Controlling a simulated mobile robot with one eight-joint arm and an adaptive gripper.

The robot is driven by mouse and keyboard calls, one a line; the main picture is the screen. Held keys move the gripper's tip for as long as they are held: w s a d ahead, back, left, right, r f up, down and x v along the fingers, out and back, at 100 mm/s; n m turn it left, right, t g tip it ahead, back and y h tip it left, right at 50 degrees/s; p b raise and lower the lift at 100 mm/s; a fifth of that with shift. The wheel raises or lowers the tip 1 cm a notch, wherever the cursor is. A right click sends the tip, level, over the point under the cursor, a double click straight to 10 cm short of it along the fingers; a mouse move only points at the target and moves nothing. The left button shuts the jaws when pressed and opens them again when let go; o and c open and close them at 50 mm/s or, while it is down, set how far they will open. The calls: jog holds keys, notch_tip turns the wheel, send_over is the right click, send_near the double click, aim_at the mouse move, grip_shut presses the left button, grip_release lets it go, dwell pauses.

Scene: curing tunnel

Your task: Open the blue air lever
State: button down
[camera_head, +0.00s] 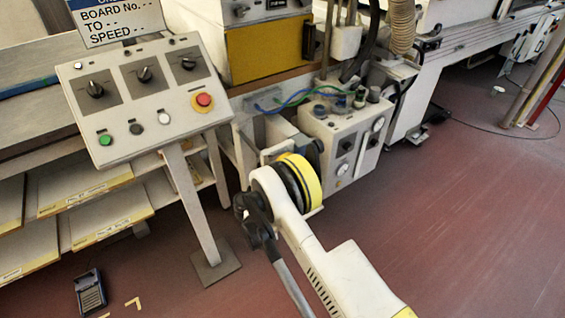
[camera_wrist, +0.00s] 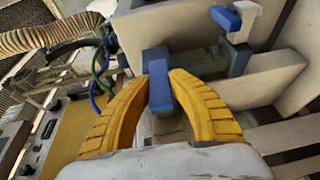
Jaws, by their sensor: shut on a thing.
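My gripper (camera_wrist: 160,92) shows in the wrist view with its two ribbed yellow fingers on either side of a blue lever (camera_wrist: 157,68). It is shut on this lever, which stands roughly upright in the picture between the fingertips. The lever's lower part and its mounting are partly hidden by the fingers and the gripper body. In the head view my arm reaches to the side of the grey-white machine box, and its wrist hides the fingers and the lever.
A second blue piece with a white part (camera_wrist: 236,18) sits close to the right. Blue and green hoses (camera_wrist: 100,75) run at the left. The control panel (camera_head: 140,90) stands left of my arm, and a connector box (camera_head: 343,140) stands behind it. Open red floor lies to the right.

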jog(key=shift+r+t, duration=0.1)
jog(key=shift+t, duration=0.2)
dwell(0.4)
jog(key=c, duration=1.2)
grip_release()
jog(key=shift+d, duration=0.1)
jog(key=v, duration=1.2)
jog(key=shift+w, duration=0.1)
